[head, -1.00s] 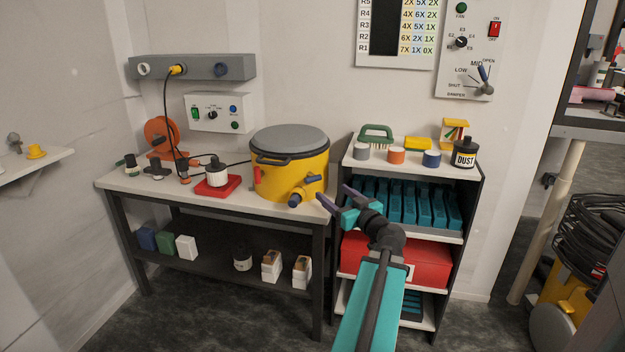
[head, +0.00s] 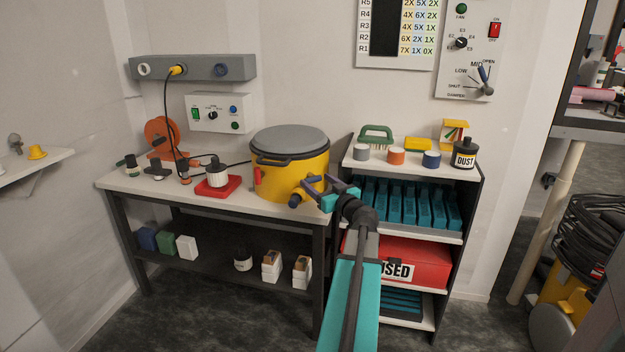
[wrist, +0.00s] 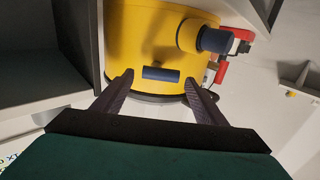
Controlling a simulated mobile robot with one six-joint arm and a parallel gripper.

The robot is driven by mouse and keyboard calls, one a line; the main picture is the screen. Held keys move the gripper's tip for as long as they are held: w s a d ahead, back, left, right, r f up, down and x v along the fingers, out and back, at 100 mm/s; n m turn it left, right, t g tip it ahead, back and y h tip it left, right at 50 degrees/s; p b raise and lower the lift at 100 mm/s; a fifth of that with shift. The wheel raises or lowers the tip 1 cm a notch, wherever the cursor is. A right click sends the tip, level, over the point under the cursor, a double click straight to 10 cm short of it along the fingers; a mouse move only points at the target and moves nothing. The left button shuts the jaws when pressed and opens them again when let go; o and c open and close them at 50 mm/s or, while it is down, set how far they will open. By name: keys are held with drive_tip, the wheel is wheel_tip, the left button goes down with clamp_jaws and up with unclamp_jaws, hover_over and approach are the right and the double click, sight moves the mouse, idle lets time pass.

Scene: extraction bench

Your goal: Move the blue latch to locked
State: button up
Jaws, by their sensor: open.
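The blue latch (wrist: 162,73) is a short dark blue bar on the side of the yellow drum (wrist: 150,40). In the wrist view it lies crosswise between my two fingertips, just beyond them, with no contact visible. My gripper (wrist: 160,82) is open and empty. In the head view my gripper (head: 309,187) is at the right side of the yellow drum (head: 285,180), which stands on the bench under a grey lid (head: 290,138). I cannot make out the blue latch in that view, where my fingers cover part of the drum.
A dark-ended port (head: 297,200) sticks out of the drum's front, close to my fingers. A red latch (head: 257,175) is on its left side. The shelf unit (head: 470,200) with teal trays stands right of the bench (head: 130,184). A red base (head: 218,186) holds a jar.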

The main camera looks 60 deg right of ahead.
sight(314, 179)
drive_tip(key=shift+x, duration=1.8)
drive_tip(key=c, duration=1.1)
drive_tip(key=shift+o, duration=0.2)
